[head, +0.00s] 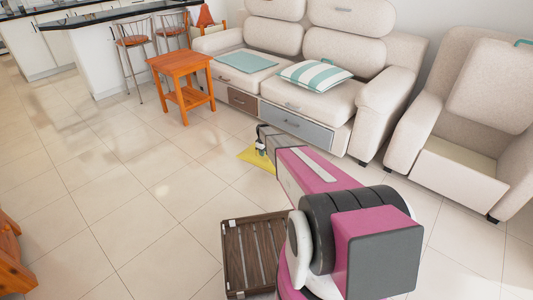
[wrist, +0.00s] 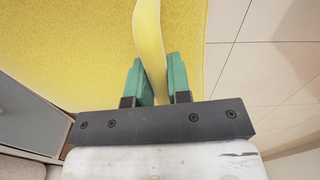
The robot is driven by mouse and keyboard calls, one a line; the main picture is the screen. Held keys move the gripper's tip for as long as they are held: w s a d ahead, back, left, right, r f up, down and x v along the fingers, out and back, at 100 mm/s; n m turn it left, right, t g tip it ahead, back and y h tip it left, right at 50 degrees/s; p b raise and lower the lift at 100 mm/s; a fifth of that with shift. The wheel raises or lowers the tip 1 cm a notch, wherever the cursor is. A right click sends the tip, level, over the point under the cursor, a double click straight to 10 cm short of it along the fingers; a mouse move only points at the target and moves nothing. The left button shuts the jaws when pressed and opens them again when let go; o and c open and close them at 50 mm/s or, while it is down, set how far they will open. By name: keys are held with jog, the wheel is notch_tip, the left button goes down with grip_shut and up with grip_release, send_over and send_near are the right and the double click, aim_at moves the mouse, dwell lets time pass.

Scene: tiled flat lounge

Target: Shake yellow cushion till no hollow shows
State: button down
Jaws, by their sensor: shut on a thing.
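My gripper (wrist: 153,82) is shut on a raised edge of the yellow cushion (wrist: 75,45), with its two green fingers on either side of the fabric. The cushion's yellow face fills the upper left of the wrist view. In the head view the yellow cushion (head: 258,159) shows as a small patch at the end of my arm, in front of the sofa. Most of it is hidden there behind my arm. I cannot tell whether it touches the floor, and no hollow can be made out on the part I see.
The cream sofa (head: 315,100) stands behind, with a striped cushion (head: 315,76) and a flat teal cushion (head: 246,61) on it. An orange side table (head: 180,66) is left of it, an armchair (head: 450,140) right. A slatted wooden piece (head: 248,252) is near me. Open tiles lie left.

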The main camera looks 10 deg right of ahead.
jog(key=shift+s+a+r, duration=0.1)
jog(key=shift+r, duration=0.05)
dwell(0.4)
jog(key=shift+r, duration=2.45)
dwell(1.2)
notch_tip(320, 180, up, 6)
jog(key=shift+f, duration=3.05)
jog(key=shift+r, duration=0.1)
